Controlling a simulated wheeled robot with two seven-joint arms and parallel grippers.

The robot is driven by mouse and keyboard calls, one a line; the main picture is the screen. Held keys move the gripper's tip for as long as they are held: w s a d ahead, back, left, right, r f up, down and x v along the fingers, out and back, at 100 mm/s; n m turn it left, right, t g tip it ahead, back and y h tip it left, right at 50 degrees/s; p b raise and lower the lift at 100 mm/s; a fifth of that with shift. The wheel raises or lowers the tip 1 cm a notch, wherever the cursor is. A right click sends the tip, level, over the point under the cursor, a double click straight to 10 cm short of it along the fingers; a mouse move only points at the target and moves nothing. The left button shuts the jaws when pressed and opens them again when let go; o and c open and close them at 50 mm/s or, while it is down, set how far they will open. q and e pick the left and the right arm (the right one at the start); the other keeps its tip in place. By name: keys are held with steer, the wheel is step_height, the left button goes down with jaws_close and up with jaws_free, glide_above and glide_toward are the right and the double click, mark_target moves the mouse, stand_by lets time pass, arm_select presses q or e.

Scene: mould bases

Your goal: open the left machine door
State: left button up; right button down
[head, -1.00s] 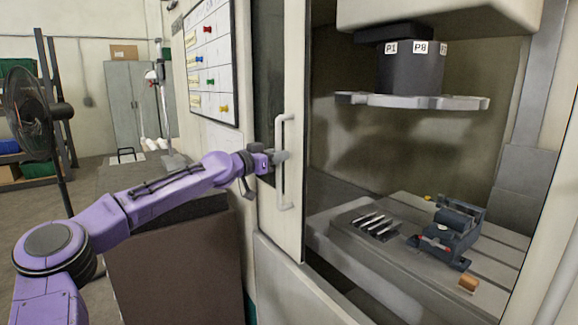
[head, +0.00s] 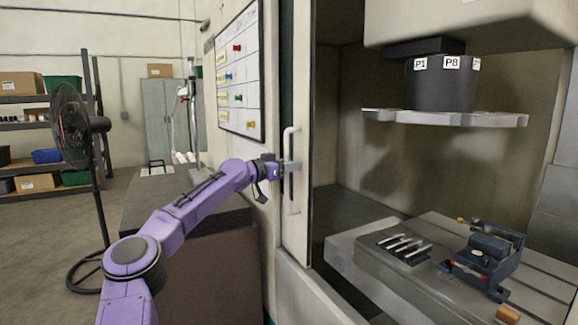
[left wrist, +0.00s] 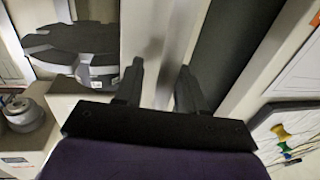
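The left machine door (head: 298,230) is a narrow pale panel with a vertical bar handle (head: 291,195). It stands at the left side of the machine opening, which is wide open to its right. My left gripper (head: 288,166) is at the handle's middle height, with its fingers at the bar. In the left wrist view the two fingers (left wrist: 160,82) stand apart, with a pale strip running between and beyond them. Whether they touch the handle is unclear there. My right gripper is not in view.
Inside the machine are a vise (head: 485,255), a rack of several pins (head: 404,248) and an orange block (head: 508,314) on the bed. A tool carousel (head: 445,117) hangs above. A whiteboard (head: 240,75) is on the wall left of the door. A fan (head: 75,125) stands further left.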

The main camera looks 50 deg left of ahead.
arm_select(q)
steer(key=s+b, duration=0.7)
steer(key=s, duration=0.3)
steer(key=shift+s+a, duration=0.25)
steer(key=shift+s, duration=0.05)
stand_by(0.4)
